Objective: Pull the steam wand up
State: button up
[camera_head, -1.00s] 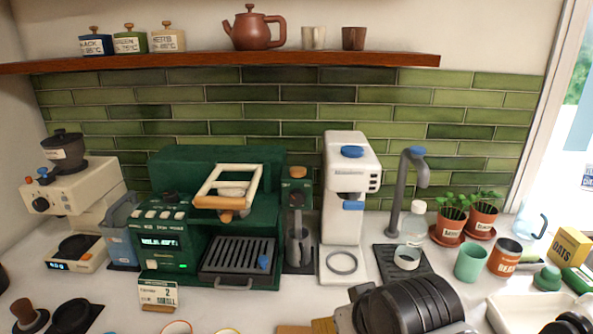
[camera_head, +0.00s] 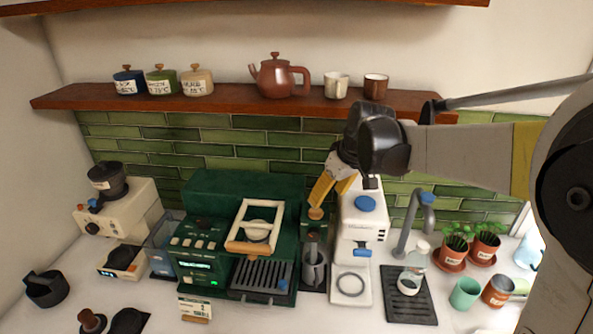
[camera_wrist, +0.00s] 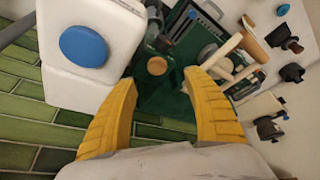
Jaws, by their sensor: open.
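The green espresso machine (camera_head: 240,190) stands on the counter against the tiles. At its right side is a panel with a round wooden knob (camera_head: 316,213). The grey steam wand (camera_head: 312,238) hangs below it, its lower end at a metal pitcher (camera_head: 315,268). My gripper (camera_head: 330,193) is above this side, its yellow fingers apart and pointing down. In the wrist view, the wooden knob (camera_wrist: 157,66) shows between and just beyond the open fingertips (camera_wrist: 160,79). No contact is visible. The wand is not clearly distinguishable there.
A white grinder (camera_head: 362,225) with a blue cap stands close to the right of the wand. A wooden shelf (camera_head: 225,102) with a teapot (camera_head: 277,76) and canisters runs above. A grey tap (camera_head: 412,225) and potted plants stand further right.

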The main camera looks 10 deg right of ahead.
aim_at(316, 211)
jog(key=x, duration=0.5)
jog(key=w+x, duration=0.1)
jog(key=x, duration=0.5)
jog(key=shift+w+d+r, duration=0.1)
jog(key=shift+w+d, duration=0.05)
jog(key=shift+w, duration=0.05)
grip_shut()
